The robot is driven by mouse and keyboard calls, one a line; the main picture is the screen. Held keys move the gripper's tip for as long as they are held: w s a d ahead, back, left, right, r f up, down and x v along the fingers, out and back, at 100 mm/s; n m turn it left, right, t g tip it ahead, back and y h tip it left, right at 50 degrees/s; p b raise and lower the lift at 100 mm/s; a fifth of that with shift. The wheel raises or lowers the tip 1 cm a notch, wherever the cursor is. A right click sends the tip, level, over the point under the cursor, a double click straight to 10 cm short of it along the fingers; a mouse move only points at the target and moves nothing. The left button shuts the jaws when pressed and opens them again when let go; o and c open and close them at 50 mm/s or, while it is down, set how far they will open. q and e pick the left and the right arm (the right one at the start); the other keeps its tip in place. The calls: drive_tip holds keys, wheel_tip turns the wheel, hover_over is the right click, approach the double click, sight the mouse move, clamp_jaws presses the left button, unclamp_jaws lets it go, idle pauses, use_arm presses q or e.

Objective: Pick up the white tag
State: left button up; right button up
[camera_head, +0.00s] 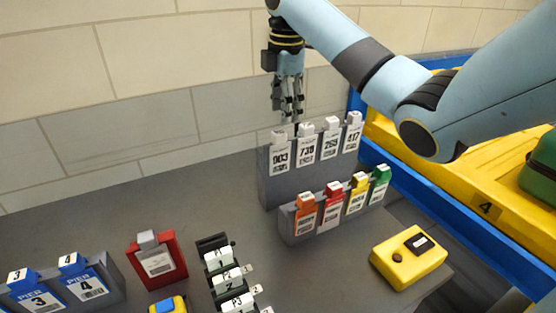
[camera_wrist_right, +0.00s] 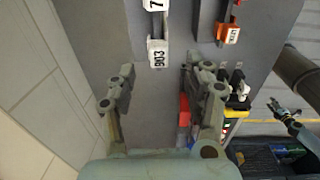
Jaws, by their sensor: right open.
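Several white tags stand in the upper grey rack (camera_head: 266,185), numbered labels facing out. The leftmost is the white tag 903 (camera_head: 281,157); beside it are the white tag 739 (camera_head: 306,148) and two more. My right gripper (camera_head: 292,116) hangs pointing down, open and empty, above and behind the rack's left end. In the wrist view the white tag 903 (camera_wrist_right: 158,55) lies ahead of the open fingers (camera_wrist_right: 157,88), apart from them. What looks like my left gripper (camera_wrist_right: 287,114) shows small at the right of the wrist view; its jaws are unclear.
A lower rack (camera_head: 292,228) holds an orange tag (camera_head: 306,216) and other coloured tags in front. A yellow box (camera_head: 408,258), a red holder (camera_head: 158,262) and blue pier tags (camera_head: 88,284) share the grey table. A wall stands behind; a blue-and-yellow conveyor (camera_head: 440,165) is right.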

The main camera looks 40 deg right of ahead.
sight(279, 132)
drive_tip(key=f, duration=0.1)
drive_tip(key=f+p, duration=0.1)
drive_tip(key=f, duration=0.3)
drive_tip(key=shift+w+a+f, duration=0.1)
drive_tip(key=shift+w+a, duration=0.2)
drive_tip(key=shift+a, duration=0.05)
drive_tip(key=shift+f, duration=0.45)
drive_tip(key=shift+c, duration=1.4)
use_arm(q)
drive_tip(key=shift+w+r, duration=0.8)
drive_tip(key=shift+r, duration=0.15)
use_arm(e)
clamp_jaws()
